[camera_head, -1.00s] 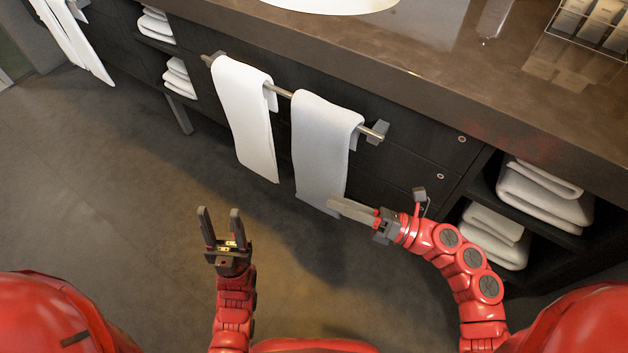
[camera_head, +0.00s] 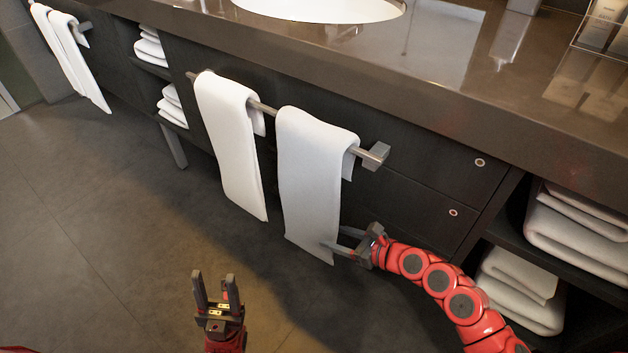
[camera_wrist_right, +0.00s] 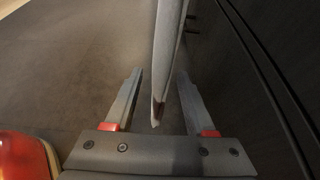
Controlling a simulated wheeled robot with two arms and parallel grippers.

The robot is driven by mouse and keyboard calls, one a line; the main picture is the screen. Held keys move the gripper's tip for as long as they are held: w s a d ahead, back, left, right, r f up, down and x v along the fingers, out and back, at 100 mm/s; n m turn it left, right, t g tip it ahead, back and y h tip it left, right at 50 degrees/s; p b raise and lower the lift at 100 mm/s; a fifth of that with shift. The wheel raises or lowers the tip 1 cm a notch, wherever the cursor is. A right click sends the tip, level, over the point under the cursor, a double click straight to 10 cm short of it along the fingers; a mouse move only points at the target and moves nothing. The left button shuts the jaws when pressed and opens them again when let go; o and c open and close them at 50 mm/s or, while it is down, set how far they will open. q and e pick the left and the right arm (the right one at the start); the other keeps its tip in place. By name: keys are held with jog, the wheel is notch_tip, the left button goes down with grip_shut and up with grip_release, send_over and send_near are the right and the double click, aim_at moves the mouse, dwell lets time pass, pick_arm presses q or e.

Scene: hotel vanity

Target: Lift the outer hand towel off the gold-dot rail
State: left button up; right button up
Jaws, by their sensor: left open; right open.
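Two white hand towels hang side by side on a metal rail (camera_head: 262,107) on the dark vanity front; I cannot make out a gold dot on it. The right towel (camera_head: 312,180) is nearer the rail's right end bracket, the left towel (camera_head: 232,145) beside it. My right gripper (camera_head: 333,240) is open at the lower right edge of the right towel. In the right wrist view that towel (camera_wrist_right: 166,60) hangs edge-on between the spread fingers (camera_wrist_right: 160,74), closer to the right one. My left gripper (camera_head: 215,275) is open and empty over the floor.
The stone countertop (camera_head: 420,85) with a basin (camera_head: 320,8) overhangs the drawers. Folded towels (camera_head: 520,285) fill the shelves at right. More towels hang on another rail (camera_head: 84,25) at far left. The floor (camera_head: 110,240) in front is clear.

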aim_at(317, 230)
jog(key=shift+x, duration=0.8)
jog(key=b+x, duration=0.2)
jog(key=x, duration=0.2)
jog(key=shift+w+f, duration=0.15)
jog(key=shift+w, duration=0.2)
jog(key=shift+w+a+f, duration=0.1)
jog(key=shift+w+a, duration=0.1)
jog(key=shift+a, duration=0.1)
jog(key=shift+c, duration=0.2)
grip_shut()
